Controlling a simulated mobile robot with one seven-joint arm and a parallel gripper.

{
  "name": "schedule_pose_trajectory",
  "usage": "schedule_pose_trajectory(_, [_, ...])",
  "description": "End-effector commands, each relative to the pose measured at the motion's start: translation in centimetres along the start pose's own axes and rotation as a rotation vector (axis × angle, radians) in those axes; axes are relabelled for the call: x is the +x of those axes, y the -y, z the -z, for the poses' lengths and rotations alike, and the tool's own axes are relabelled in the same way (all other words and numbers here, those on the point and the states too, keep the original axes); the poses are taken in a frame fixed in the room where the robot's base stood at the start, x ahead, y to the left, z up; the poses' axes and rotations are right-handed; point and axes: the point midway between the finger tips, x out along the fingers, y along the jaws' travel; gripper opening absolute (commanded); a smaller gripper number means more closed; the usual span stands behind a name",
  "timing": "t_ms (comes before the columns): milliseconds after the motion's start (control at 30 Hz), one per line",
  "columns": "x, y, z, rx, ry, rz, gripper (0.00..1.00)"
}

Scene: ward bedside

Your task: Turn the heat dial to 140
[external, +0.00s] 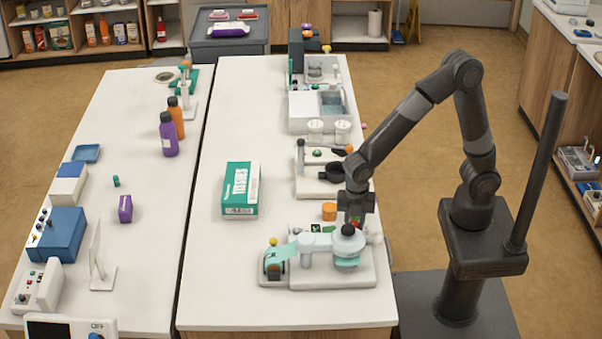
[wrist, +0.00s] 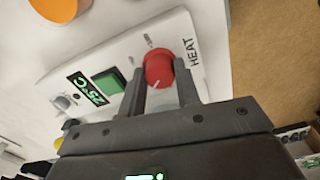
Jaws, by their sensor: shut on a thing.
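The heat dial (wrist: 158,70) is a red round knob beside the printed word HEAT on a white panel (wrist: 120,55) in the wrist view. A green display on that panel (wrist: 88,88) reads 25 °C. My gripper (wrist: 163,82) has a finger on each side of the dial and is shut on it. In the external view my gripper (external: 354,215) points down at the right side of the near table, behind the pale mint device. The dial is mostly hidden there.
The mint and grey device (external: 310,245) stands just in front of my gripper. An orange cup-like object (external: 329,211) is close on the left. A green tissue box (external: 240,190) stands farther left. Bare white tabletop (external: 225,270) lies at the near left.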

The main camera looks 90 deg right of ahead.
Motion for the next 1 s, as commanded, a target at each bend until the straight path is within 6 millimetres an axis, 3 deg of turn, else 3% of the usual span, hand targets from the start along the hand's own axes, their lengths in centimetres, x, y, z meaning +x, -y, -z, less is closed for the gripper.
schedule_pose_trajectory(300, [-0.06, -0.02, 0.09, 0.104, -0.002, -0.002, 0.07])
schedule_pose_trajectory(800, [-0.06, -0.04, 0.09, 0.12, -0.002, -0.002, 0.07])
schedule_pose_trajectory(833, [-0.06, -0.04, 0.08, 0.12, -0.002, -0.002, 0.31])
schedule_pose_trajectory(1000, [-0.04, -0.02, 0.06, 0.12, -0.001, -0.001, 0.45])
